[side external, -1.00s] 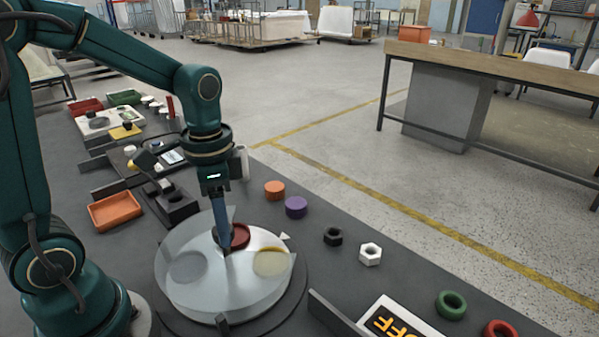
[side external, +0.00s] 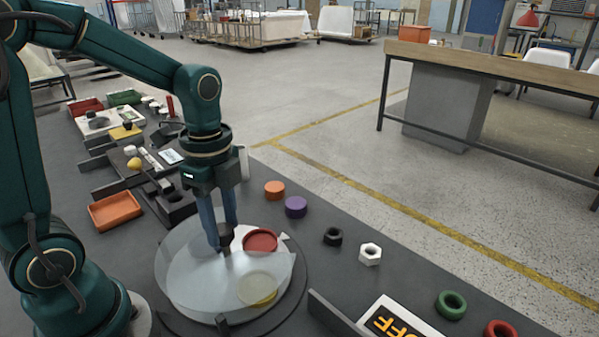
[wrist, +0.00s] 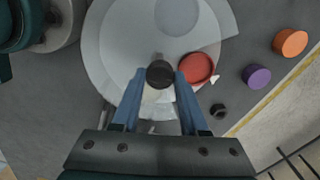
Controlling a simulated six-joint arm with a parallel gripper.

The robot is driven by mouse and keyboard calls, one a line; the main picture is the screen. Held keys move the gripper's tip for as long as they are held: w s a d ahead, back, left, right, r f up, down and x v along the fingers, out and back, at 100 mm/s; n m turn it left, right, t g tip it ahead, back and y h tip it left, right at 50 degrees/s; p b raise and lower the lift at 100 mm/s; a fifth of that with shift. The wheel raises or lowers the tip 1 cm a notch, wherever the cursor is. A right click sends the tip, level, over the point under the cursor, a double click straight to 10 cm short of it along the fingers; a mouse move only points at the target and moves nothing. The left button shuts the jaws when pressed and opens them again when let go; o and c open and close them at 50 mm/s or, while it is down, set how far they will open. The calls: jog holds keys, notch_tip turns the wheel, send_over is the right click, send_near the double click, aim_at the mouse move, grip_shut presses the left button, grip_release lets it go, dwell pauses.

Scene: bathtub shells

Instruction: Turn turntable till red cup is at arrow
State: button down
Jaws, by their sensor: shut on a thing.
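The round pale turntable (side external: 190,297) has a dark knob (wrist: 159,74) at its middle. My gripper (side external: 226,246) is shut on this knob, with one blue finger on each side. The red cup (side external: 261,240) sits on the turntable to the right of the knob, close to the white arrow (side external: 285,236). In the wrist view the red cup (wrist: 197,68) is beside the arrow (wrist: 213,79), whose tip faces the cup's lower part. A yellowish cup (side external: 257,289) is at the turntable's front, seen through a clear panel.
Purple (side external: 296,206) and orange (side external: 274,189) discs and dark (side external: 333,237) and white (side external: 370,254) nuts lie right of the turntable. A dark bar (side external: 335,314) stands at its front right. An orange tray (side external: 115,210) is at left.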

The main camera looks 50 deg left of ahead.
jog(key=shift+r+m, duration=0.1)
jog(key=shift+m, duration=0.4)
jog(key=shift+c, duration=2.2)
grip_release()
jog(key=shift+r, duration=2.55)
jog(key=shift+d, duration=0.1)
